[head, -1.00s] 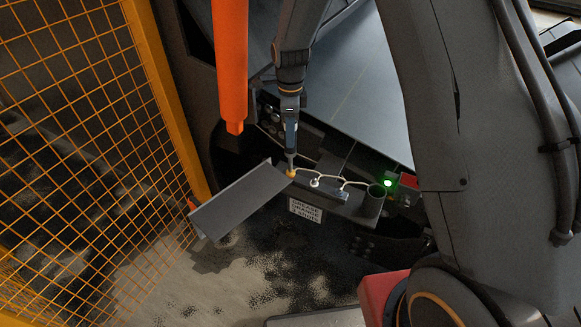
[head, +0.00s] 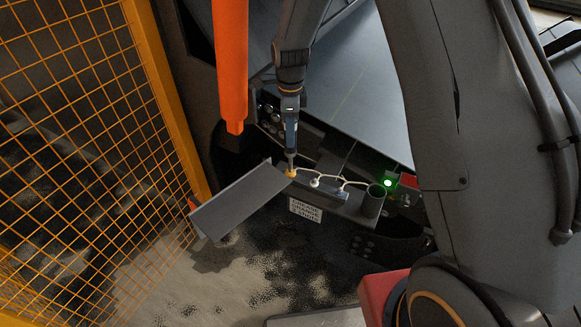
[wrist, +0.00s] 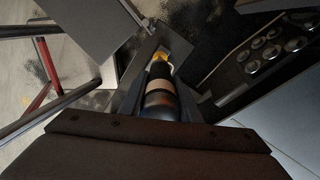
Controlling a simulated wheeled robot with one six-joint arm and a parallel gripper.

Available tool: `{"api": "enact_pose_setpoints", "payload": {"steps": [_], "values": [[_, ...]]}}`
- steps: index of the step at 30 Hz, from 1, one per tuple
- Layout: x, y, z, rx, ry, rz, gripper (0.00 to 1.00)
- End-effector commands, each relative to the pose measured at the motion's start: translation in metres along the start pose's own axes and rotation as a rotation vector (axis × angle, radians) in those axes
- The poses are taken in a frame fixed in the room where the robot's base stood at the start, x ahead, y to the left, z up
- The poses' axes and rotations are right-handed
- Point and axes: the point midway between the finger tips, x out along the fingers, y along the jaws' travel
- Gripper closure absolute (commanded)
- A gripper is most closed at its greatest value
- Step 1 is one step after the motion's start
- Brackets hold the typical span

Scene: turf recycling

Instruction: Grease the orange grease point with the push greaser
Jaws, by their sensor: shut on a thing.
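The orange grease point (head: 291,174) sits at the left end of a dark ledge with a pale line running along it. My gripper (head: 290,112) points down above it and is shut on the push greaser (head: 290,145). The greaser is dark and stands nearly upright, its lower tip at the orange point. In the wrist view the greaser (wrist: 160,98) runs away from me between the fingers, with a pale band, and its far end meets the orange point (wrist: 162,55). I cannot tell how firmly the tip is seated.
A grey open flap (head: 240,200) hangs just left of the point. An orange post (head: 231,65) hangs near my gripper. A round holder (head: 373,201), a green light (head: 388,183) and a red box (head: 408,181) are on the right. An orange mesh fence (head: 85,110) stands left.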

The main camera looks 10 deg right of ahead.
Motion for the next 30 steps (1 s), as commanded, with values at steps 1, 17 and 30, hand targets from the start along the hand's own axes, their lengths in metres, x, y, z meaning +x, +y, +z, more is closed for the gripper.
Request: {"api": "enact_pose_setpoints", "payload": {"steps": [1, 17, 30], "values": [[-0.004, -0.001, 0.000, 0.000, -0.001, -0.002, 1.00], [-0.042, -0.001, 0.000, 0.000, -0.001, -0.003, 1.00], [-0.070, -0.001, 0.000, 0.000, -0.001, -0.002, 1.00]]}}
